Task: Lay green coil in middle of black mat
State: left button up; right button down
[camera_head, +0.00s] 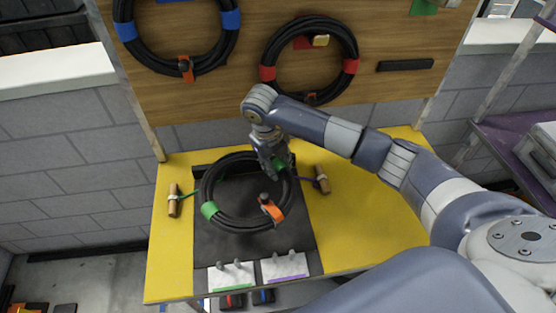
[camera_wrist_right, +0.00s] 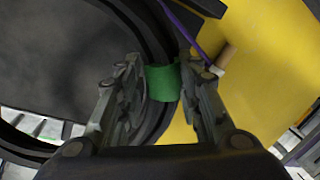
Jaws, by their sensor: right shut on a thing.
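The green coil (camera_head: 208,189) is a black cable ring with green bands and an orange clip (camera_head: 273,211). It is over the black mat (camera_head: 258,258) on the yellow table; I cannot tell whether it touches the mat. My right gripper (camera_head: 279,168) is at the coil's upper right side. In the right wrist view its two fingers (camera_wrist_right: 163,88) are shut on a green band (camera_wrist_right: 163,82) of the coil. The coil's far side is partly out of that view. My left gripper is not in view.
Wooden-handled pieces (camera_head: 173,200) and (camera_head: 322,179) lie on either side of the mat. White blocks with grey pegs (camera_head: 231,275) stand at its front edge. Blue-banded (camera_head: 127,31) and red-banded (camera_head: 268,73) coils hang on the wooden board behind. The yellow table's right part (camera_head: 370,220) is clear.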

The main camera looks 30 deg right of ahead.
jog(key=shift+w+a, duration=0.15)
jog(key=shift+a, duration=0.05)
jog(key=shift+d+f+b, duration=0.1)
jog(key=shift+f+b, duration=0.3)
jog(key=shift+f, duration=0.05)
jog(key=shift+f+b, duration=0.4)
jog(key=shift+f, duration=0.3)
jog(key=shift+f+b, duration=2.2)
jog(key=shift+f, duration=1.3)
